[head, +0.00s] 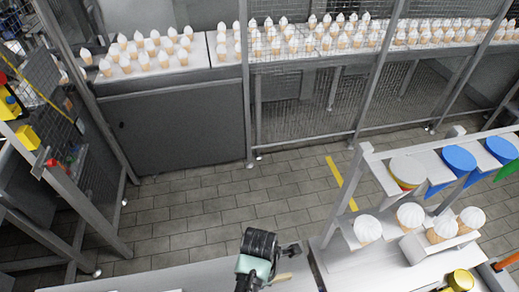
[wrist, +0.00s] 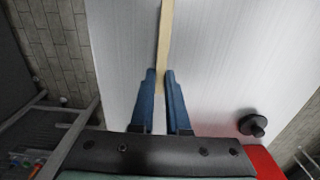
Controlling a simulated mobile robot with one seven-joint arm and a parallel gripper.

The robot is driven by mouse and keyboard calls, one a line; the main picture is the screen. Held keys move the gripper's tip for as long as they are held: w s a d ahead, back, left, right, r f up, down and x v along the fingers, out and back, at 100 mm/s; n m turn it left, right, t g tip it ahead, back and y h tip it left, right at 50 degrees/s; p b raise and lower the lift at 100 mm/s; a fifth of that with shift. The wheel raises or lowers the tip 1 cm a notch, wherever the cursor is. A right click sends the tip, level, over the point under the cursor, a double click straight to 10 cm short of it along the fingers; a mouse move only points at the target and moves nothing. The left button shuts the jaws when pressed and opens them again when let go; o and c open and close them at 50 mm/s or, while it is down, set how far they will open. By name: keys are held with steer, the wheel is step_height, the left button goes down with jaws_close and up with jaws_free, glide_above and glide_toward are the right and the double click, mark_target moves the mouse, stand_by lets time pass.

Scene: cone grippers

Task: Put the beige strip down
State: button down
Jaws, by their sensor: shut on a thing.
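The beige strip (wrist: 165,35) is a thin, flat, pale stick. In the wrist view it runs from between my fingertips up to the top edge. My gripper (wrist: 160,78) has two blue fingers closed on the strip's near end. A pale grey worktop (wrist: 220,60) lies beneath the strip. I cannot tell whether the strip touches it.
A black round knob (wrist: 252,124) and a red part (wrist: 262,160) are at the right of the wrist view. In the head view, a rack with white-topped cones (head: 411,215) stands at right. Caged shelves with many cones (head: 290,45) are at the back. Tiled floor (head: 205,210) lies between.

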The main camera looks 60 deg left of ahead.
steer(key=shift+f, duration=0.25)
steer(key=shift+f, duration=0.15)
steer(key=c, duration=0.9)
jaws_free()
step_height(320, 180, up, 12)
steer(key=shift+r, duration=0.2)
